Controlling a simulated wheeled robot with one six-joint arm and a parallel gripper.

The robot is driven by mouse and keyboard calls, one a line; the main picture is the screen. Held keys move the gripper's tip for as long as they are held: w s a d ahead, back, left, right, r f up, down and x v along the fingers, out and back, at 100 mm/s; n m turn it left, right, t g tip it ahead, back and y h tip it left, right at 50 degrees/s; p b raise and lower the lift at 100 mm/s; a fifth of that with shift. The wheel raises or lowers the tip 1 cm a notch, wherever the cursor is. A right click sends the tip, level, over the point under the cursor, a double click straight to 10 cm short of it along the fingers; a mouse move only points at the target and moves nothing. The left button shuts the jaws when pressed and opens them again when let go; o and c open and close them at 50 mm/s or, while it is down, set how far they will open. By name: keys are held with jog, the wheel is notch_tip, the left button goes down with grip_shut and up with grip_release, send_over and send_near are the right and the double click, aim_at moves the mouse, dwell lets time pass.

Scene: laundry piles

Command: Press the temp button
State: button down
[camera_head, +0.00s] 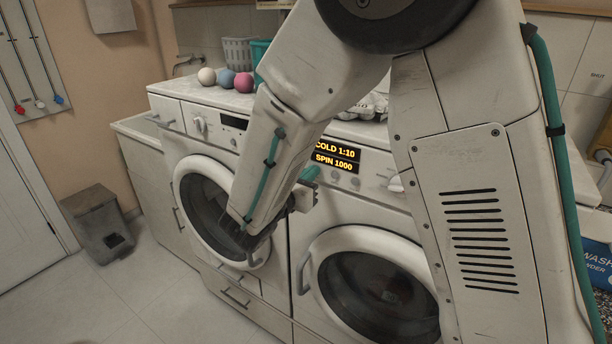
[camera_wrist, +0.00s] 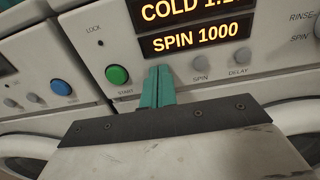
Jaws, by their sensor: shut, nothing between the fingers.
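My gripper (camera_wrist: 158,72) is shut and empty, its teal fingertips together just below the washer's lit display (camera_wrist: 200,38). No button labelled temp is visible; the panel behind the fingertips, left of the spin button (camera_wrist: 200,75), is hidden. The delay button (camera_wrist: 240,71) is right of spin. I cannot tell whether the fingertips touch the panel.
A green start button (camera_wrist: 117,75) is just left of the fingertips, below a small lock light (camera_wrist: 100,43). A blue button (camera_wrist: 61,87) is on the neighbouring machine at the left. Several balls (camera_head: 226,77) lie on the left machine's top. Door handles stick out below the panel.

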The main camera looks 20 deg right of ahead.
jog(key=shift+w+d+r, duration=0.15)
jog(key=shift+w, duration=0.05)
jog(key=v, duration=1.4)
jog(key=shift+s, duration=0.15)
dwell(0.7)
jog(key=shift+d, duration=0.5)
dwell(0.4)
